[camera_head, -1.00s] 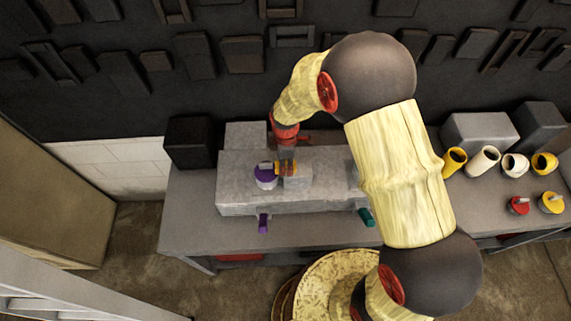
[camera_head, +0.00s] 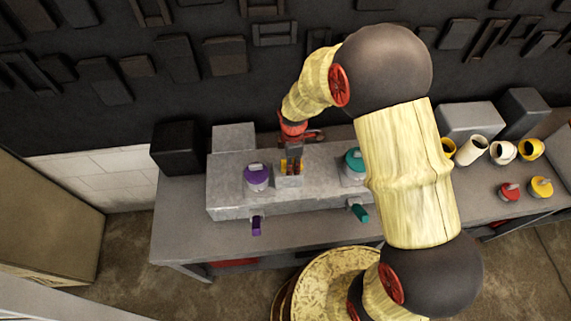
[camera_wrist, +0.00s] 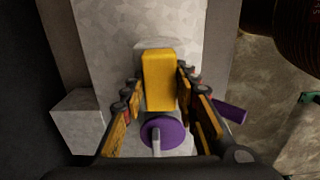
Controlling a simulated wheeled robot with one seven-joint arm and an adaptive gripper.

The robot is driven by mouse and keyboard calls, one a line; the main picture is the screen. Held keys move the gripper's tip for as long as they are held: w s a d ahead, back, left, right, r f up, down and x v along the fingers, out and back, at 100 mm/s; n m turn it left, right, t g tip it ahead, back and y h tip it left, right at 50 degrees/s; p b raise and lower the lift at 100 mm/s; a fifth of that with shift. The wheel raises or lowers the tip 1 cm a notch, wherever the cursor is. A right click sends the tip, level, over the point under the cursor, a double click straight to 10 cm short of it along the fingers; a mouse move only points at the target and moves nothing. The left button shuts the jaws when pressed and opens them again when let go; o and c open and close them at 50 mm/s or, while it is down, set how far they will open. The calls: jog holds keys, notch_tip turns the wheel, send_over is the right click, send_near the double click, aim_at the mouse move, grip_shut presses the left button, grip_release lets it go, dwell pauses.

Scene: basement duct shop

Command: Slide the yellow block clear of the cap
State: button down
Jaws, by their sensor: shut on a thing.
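The yellow block (camera_wrist: 158,82) stands between the fingertips of my gripper (camera_wrist: 157,86) in the wrist view, over a small grey block. In the head view my gripper (camera_head: 291,167) is on the grey bench block, just right of the purple cap, and its fingers mostly hide the yellow block. My gripper is shut on the yellow block. The purple cap (camera_head: 257,182), with a pale handle on top, sits on the bench block and also shows in the wrist view (camera_wrist: 172,139). There the yellow block is beside the cap, with a narrow gap between them in the picture.
A teal-topped cap (camera_head: 353,161) stands on the grey bench block (camera_head: 232,204) to the right. A purple lever (camera_head: 256,227) and a teal lever (camera_head: 359,213) stick out in front. A black box (camera_head: 178,148) stands at left. Pots and small lids are at right.

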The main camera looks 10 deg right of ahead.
jog(key=shift+d, duration=0.1)
jog(key=c, duration=1.8)
grip_release()
jog(key=shift+c, duration=0.2)
jog(key=shift+o, duration=1.3)
jog(key=shift+d, duration=0.2)
jog(key=shift+o, duration=1)
jog(key=shift+a, duration=0.1)
jog(key=shift+w+r, duration=0.1)
jog(key=shift+r, duration=0.45)
notch_tip(320, 180, up, 11)
